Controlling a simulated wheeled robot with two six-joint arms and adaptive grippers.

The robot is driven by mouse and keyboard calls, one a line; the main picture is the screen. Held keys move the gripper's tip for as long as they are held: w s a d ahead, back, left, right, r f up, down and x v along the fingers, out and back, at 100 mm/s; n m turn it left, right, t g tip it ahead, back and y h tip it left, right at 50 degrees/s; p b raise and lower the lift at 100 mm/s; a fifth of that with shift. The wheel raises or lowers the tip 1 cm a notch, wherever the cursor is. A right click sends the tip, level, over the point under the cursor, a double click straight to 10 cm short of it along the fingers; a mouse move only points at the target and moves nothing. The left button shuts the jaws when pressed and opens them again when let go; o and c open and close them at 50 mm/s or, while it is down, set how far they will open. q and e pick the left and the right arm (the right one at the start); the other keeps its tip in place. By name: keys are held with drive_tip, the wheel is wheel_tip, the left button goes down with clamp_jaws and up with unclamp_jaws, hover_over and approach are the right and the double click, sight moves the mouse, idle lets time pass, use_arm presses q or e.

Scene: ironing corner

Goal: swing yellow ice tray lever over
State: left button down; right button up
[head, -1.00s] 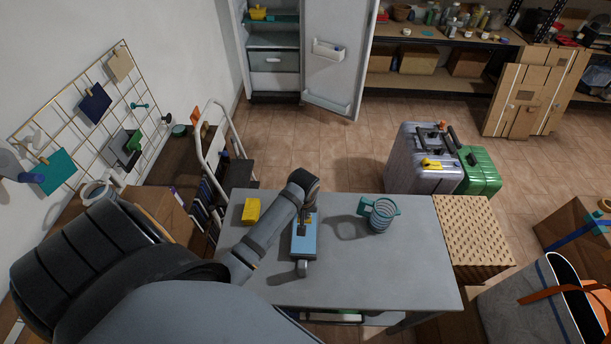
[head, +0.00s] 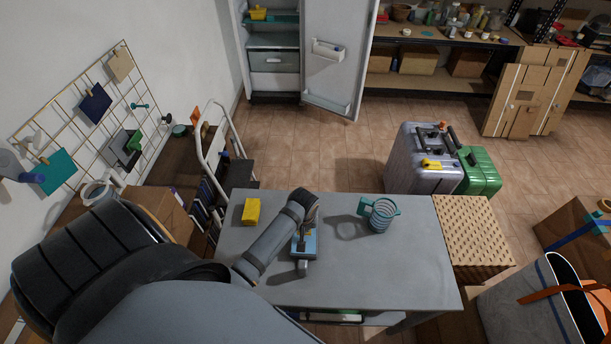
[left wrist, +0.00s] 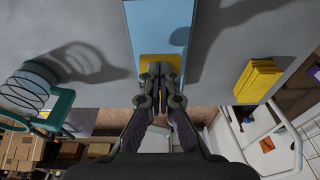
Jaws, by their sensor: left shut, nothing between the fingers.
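A blue tray-like piece (head: 310,243) lies on the grey table, with a grey knob-like part at its near end. Yellow shows at its far end under my arm. In the left wrist view the blue surface (left wrist: 158,25) runs up from a yellow part (left wrist: 160,62), which I take to be the lever. My left gripper (left wrist: 160,72) is shut and empty, its fingertips together over the yellow part. I cannot tell whether they touch it. The fingers hide the part's middle. In the head view my arm hides part of the tray. My right gripper is not in view.
A yellow block (head: 251,211) stands left of the tray on the table (head: 400,275). The table's front right is clear. A wicker box (head: 470,235) and suitcases (head: 420,160) stand beyond the table's right side.

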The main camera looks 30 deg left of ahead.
use_arm(q)
drive_tip(key=shift+s+d+f, duration=0.1)
drive_tip(key=shift+s+f, duration=0.1)
drive_tip(key=shift+f, duration=0.5)
drive_tip(key=shift+r+p, duration=0.35)
drive_tip(key=shift+r, duration=0.75)
drive_tip(key=shift+s+d+r, duration=0.1)
drive_tip(key=shift+s+r, duration=0.1)
drive_tip(key=shift+r, duration=0.5)
drive_tip(key=shift+s+d+r, duration=0.1)
drive_tip(key=shift+s+r, duration=0.05)
drive_tip(key=shift+r, duration=0.55)
wheel_tip(320, 180, up, 12)
drive_tip(key=s+d, duration=0.1)
drive_tip(key=shift+s, duration=0.4)
drive_tip(key=shift+d+f, duration=0.1)
drive_tip(key=shift+f, duration=0.05)
